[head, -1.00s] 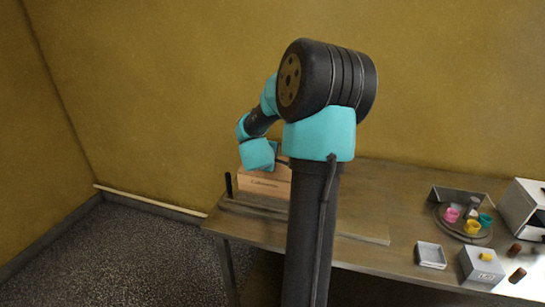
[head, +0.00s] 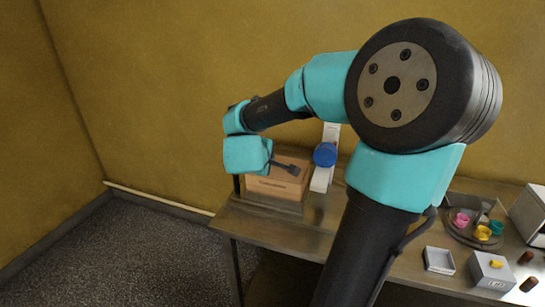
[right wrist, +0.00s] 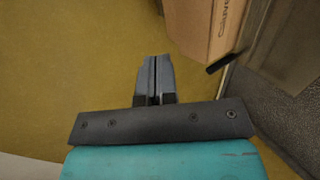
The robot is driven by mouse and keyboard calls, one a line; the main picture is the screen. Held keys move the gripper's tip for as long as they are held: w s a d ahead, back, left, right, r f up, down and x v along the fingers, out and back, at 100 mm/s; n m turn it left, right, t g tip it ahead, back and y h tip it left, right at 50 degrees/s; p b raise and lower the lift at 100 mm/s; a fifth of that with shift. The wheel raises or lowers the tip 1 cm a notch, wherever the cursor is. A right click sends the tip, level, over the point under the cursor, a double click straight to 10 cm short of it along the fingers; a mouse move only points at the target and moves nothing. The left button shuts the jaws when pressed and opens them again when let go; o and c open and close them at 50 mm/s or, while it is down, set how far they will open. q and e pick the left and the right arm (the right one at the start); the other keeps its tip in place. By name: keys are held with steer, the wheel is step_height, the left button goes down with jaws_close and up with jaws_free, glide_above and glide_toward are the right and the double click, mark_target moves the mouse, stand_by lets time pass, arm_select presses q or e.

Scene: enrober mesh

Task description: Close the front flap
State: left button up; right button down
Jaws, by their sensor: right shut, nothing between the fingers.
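A brown carton (head: 266,187) with printed lettering on its front stands on a low base at the left end of the table. It also shows at the top of the right wrist view (right wrist: 200,25), turned on its side there. I cannot tell its front flap apart from its walls. My right gripper (head: 297,169) is shut and empty, pointing right, over or beside the top of the carton in the head view. In the right wrist view its fingers (right wrist: 155,62) are together, with the carton to their right, apart in the picture. My left gripper is not in view.
A white upright with a blue round part (head: 325,154) stands right of the carton. A dark post (head: 237,184) is at its left. Further right are a white square tray (head: 438,260), a grey box (head: 492,270) and a round tray with coloured cups (head: 468,240).

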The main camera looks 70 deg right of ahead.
steer(key=shift+v, duration=1.1)
steer(key=shift+w+d, duration=0.1)
steer(key=w+d+r+n+t+y, duration=0.2)
steer(key=w+n+t+y, duration=0.25)
steer(key=w+n, duration=0.25)
steer(key=w+d+r+n+t+y, duration=0.2)
steer(key=w+n+t+y, duration=0.1)
steer(key=w+n+t, duration=0.3)
steer(key=s+d+n+g+y, duration=0.1)
steer(key=s+d+n+g, duration=0.4)
steer(key=s+g, duration=0.6)
steer(key=shift+d, duration=0.6)
